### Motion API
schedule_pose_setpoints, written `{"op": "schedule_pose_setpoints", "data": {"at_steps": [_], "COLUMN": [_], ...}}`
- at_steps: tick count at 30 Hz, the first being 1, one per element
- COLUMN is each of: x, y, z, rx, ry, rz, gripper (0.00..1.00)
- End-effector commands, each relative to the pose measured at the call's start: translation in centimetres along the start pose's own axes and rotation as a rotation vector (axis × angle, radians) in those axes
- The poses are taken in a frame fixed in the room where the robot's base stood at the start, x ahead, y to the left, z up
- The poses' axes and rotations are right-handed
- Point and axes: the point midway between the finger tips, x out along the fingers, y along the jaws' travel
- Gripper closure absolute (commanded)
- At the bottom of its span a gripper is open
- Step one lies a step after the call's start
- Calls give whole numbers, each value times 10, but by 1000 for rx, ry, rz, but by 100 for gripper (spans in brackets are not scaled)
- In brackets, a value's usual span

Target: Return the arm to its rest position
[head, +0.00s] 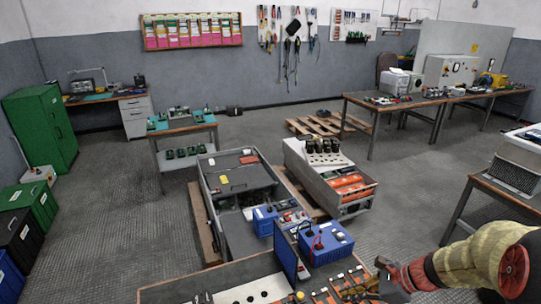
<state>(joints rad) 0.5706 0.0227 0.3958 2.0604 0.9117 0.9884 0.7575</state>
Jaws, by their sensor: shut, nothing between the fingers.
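My arm (470,262) reaches in from the lower right in the head view, with a pale yellow sleeve and a red joint. My gripper (381,272) is at its left end, above the right part of the near bench (180,291). The gripper is small and partly lost against the parts behind it. It is shut and holds nothing that I can see. I cannot tell whether it touches anything on the bench.
Blue units (326,243) and a dark upright panel (286,254) stand left of my gripper. An open grey cabinet (235,181) and a capacitor crate (330,180) lie beyond. A side table (505,194) is at right.

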Motion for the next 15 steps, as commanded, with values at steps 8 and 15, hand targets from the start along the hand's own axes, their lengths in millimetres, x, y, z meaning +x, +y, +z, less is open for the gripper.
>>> {"op": "schedule_pose_setpoints", "data": {"at_steps": [8, 15], "x": [-10, -45], "y": [51, 93], "z": [-30, -17], "rx": [-439, -943], "ry": [133, 290], "rz": [142, 279], "gripper": [100, 100]}}
